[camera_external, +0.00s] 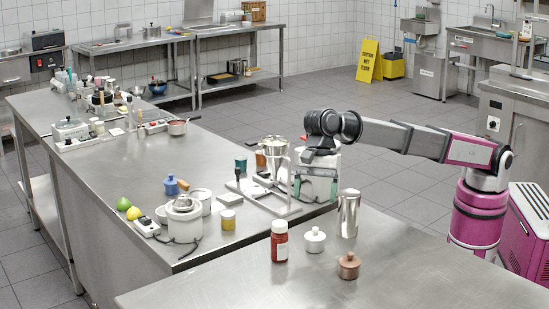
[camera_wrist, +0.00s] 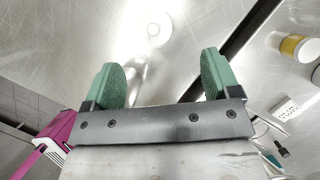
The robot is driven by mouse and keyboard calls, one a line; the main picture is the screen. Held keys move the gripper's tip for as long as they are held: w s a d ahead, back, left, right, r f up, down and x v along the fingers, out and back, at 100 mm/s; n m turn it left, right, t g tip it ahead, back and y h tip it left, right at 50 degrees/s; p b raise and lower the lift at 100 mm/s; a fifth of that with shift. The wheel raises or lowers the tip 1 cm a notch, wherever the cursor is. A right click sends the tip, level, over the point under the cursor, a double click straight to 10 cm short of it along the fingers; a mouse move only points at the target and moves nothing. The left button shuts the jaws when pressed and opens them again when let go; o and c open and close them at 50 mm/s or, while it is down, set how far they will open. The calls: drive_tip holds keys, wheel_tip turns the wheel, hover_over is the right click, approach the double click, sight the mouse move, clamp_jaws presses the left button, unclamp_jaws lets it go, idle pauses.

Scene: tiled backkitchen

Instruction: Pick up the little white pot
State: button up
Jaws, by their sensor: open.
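The little white pot (camera_external: 315,243), round with a knobbed lid, stands upright on the near steel table, between a red-labelled bottle and a metal shaker. In the wrist view a washed-out pale round shape with a knob (camera_wrist: 152,28) near the top centre looks like this pot, beyond the fingertips. My gripper (camera_external: 315,198) has green fingers pointing down, above and behind the pot in the outside view, apart from it. It is open and empty; the wrist view shows both fingers (camera_wrist: 159,72) spread wide.
The metal shaker (camera_external: 348,213), red-labelled bottle (camera_external: 279,243) and copper pot (camera_external: 349,266) stand close around the white pot. A metal stand (camera_external: 262,198) and yellow jar (camera_external: 228,220) are on the other table. A dark gap (camera_wrist: 250,40) separates the tables. The near table's front is clear.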

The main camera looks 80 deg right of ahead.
sight(315, 234)
drive_tip(key=x, duration=0.7)
drive_tip(key=s+x, duration=0.1)
drive_tip(key=x, duration=0.3)
drive_tip(key=c, duration=1.5)
drive_tip(key=o, duration=1.5)
drive_tip(key=v, duration=1)
drive_tip(key=shift+d+r, duration=0.3)
drive_tip(key=shift+d, duration=0.05)
